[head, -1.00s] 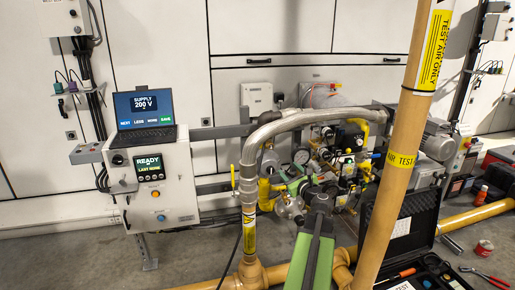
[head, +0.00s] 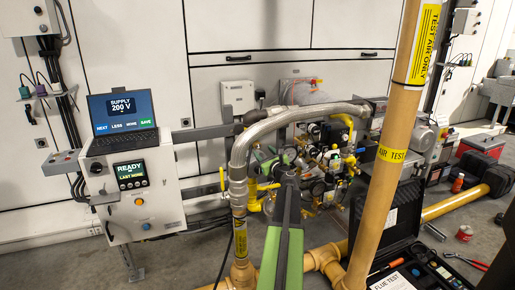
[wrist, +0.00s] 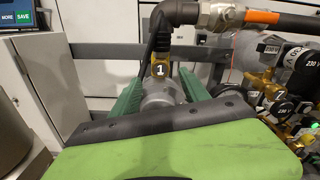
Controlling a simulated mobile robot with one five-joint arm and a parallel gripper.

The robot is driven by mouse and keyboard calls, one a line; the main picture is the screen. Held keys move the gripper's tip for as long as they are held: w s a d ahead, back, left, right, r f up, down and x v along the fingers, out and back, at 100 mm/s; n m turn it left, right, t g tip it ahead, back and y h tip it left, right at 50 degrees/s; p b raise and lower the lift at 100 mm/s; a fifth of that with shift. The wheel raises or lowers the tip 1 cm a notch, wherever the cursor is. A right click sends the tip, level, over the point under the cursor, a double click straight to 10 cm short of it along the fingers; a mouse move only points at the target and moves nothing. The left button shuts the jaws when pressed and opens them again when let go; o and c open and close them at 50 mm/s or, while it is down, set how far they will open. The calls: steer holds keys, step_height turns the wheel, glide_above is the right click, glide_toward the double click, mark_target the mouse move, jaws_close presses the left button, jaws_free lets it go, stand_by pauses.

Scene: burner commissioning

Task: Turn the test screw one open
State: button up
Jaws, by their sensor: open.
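A brass fitting marked 1 (wrist: 160,69), which looks like test screw one, stands at the upper middle of the wrist view. It sits just beyond and between the green fingers of my gripper (wrist: 160,95). The fingers are spread apart, with a round grey metal part (wrist: 160,93) showing between them. I cannot tell whether either finger touches anything. In the head view my gripper (head: 276,160) reaches in among the valves behind the bent steel pipe. My own arm hides most of that spot there, and the screw cannot be made out.
A bent steel pipe (head: 238,160) arches over the work spot. A tan upright pipe (head: 392,150) stands close on the right. The control box (head: 137,190) with its laptop (head: 122,120) is at left. An open black case (head: 395,235) lies at lower right.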

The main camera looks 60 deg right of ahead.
mark_target(258, 146)
steer(key=x, duration=0.6)
steer(key=shift+w+d, duration=0.25)
steer(key=shift+w, duration=0.05)
jaws_close()
